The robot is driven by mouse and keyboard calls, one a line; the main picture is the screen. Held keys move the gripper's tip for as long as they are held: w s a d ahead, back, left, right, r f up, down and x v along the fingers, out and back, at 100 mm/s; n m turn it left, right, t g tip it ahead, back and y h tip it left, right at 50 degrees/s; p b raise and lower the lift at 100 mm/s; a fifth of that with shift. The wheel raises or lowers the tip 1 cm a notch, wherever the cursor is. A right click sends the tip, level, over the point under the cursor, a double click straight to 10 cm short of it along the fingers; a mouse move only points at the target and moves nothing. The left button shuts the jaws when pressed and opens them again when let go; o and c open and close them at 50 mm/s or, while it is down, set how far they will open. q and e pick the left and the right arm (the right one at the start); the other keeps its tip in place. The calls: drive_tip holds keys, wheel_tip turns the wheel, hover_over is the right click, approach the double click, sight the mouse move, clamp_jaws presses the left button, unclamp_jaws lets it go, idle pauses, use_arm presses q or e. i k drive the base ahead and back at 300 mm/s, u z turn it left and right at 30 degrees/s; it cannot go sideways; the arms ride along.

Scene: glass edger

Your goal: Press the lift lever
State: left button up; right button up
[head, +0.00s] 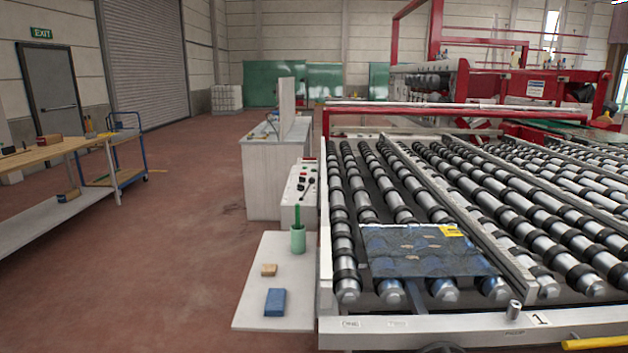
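A small pale control box (297,190) with red and dark buttons stands at the left edge of the roller table (324,235). A dark lever with a black knob (311,181) sticks up at its right side. I cannot tell from its label whether this is the lift lever. A yellow bar (595,342) shows at the bottom right, cut off by the frame edge. A dark glass sheet (415,255) with a yellow label lies flat on the near rollers. Neither of my grippers is in view.
A white side shelf (250,300) holds a blue block (275,302), a tan block (269,270) and a green cup (298,239) with a green stick. A grey cabinet (270,180) stands behind. The red-brown floor (170,250) at left is clear up to a wooden workbench (55,150).

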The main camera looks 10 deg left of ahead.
sight(311, 181)
drive_tip(key=k, duration=1)
drive_tip(key=u, duration=1.2)
drive_tip(key=i, duration=6.85)
drive_tip(key=z, duration=2.45)
